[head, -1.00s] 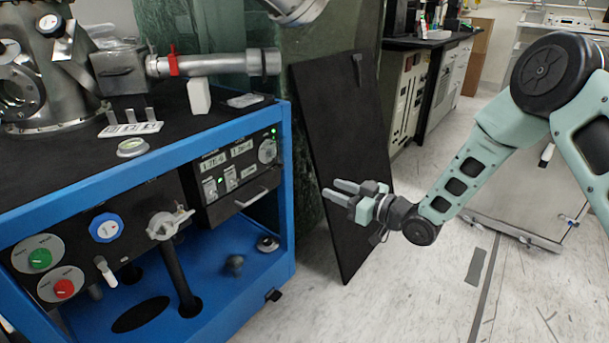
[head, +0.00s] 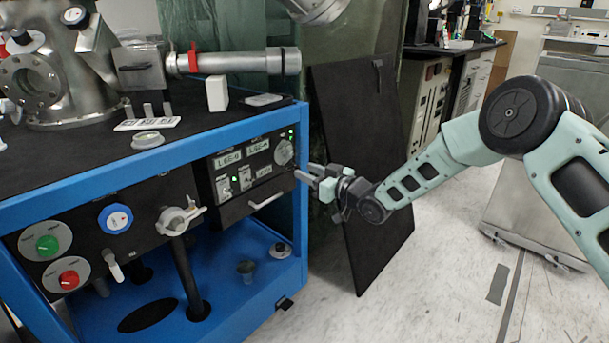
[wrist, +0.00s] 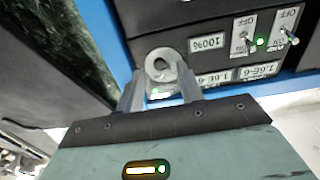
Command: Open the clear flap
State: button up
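The switch panel (head: 250,165) sits at the right of the blue cabinet's front, with labels, toggle switches and a round knob (head: 284,152). A light bar handle (head: 266,200) sticks out at its lower edge. The clear flap itself cannot be made out against the panel. My gripper (head: 303,171) is just right of the panel, fingers pointing at the cabinet. In the wrist view, the picture is upside down and the two fingers (wrist: 160,92) are apart, with the knob (wrist: 163,64) showing between them. Nothing is held; contact with the panel cannot be told.
The blue cabinet frame (head: 300,235) has an upright post close to my gripper. A dark board (head: 365,170) leans behind my forearm. A valve handle (head: 180,217) and coloured knobs lie left of the panel. The floor (head: 440,270) at the right is open.

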jog(key=shift+x, duration=1)
grip_shut()
jog(key=shift+r, duration=0.15)
